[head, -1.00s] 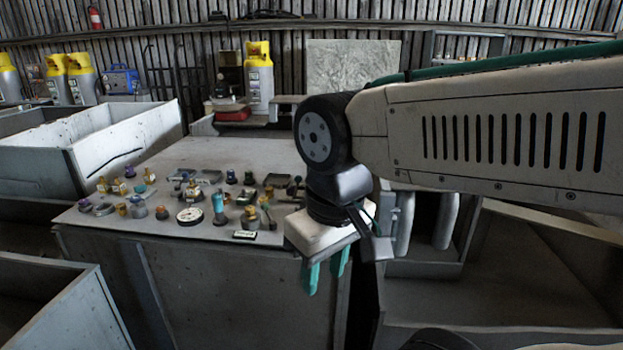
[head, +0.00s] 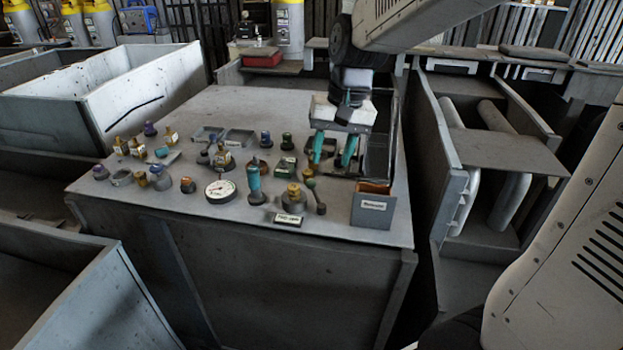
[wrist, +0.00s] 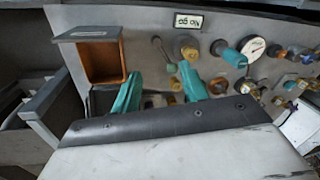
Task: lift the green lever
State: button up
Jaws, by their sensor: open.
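A small lever with a green knob (head: 310,183) stands near the front right of the grey panel top (head: 225,115), right of a yellow-topped knob. In the wrist view the lever's green end (wrist: 171,68) shows just beyond and between my fingertips, with its thin stem running away from them. My gripper (head: 334,152) has two teal fingers, spread apart and empty. In the head view it hangs above the panel, behind and a little right of the lever. In the wrist view my gripper (wrist: 158,82) shows no contact with the lever.
An orange-lined labelled box (head: 373,205) stands right of the lever. A white-faced gauge (head: 220,190), a teal cylinder (head: 254,182) and several small knobs crowd the left. A dark tray lies behind my gripper. The panel's back left is clear.

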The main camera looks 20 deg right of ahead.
jog(key=m, duration=0.1)
send_over(313, 180)
jog(key=d, duration=0.1)
notch_tip(313, 180, down, 3)
jog(key=f, duration=0.5)
jog(key=a+f, duration=0.1)
jog(key=f, duration=0.2)
jog(key=shift+a+f, duration=0.1)
grip_shut()
